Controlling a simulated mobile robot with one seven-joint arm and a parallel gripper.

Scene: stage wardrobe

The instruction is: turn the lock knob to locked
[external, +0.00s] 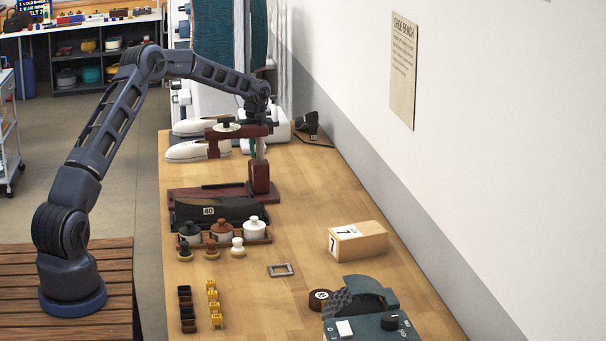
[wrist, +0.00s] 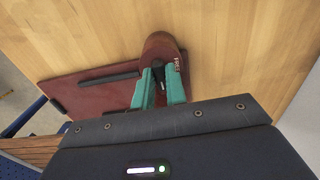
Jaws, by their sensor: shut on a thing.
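A dark red stand (external: 215,194) stands on the bench in the external view, with an upright post and a horizontal upper arm. In the wrist view its rounded dark red part (wrist: 160,43) is seen from above, with a small pale label at its right side. My gripper (wrist: 160,80) has teal fingers reaching to this part. The fingers are shut on a small dark piece between them, which appears to be the lock knob (wrist: 158,70). The fingers hide most of it, so its turn position cannot be told. In the external view the fingertips are not clear.
White shoes (external: 185,151) lie behind the stand. A dark shoe form (external: 215,209) and several lidded pots stand in front of it. A wooden box (external: 358,241) and a green machine (external: 368,324) are at the right front.

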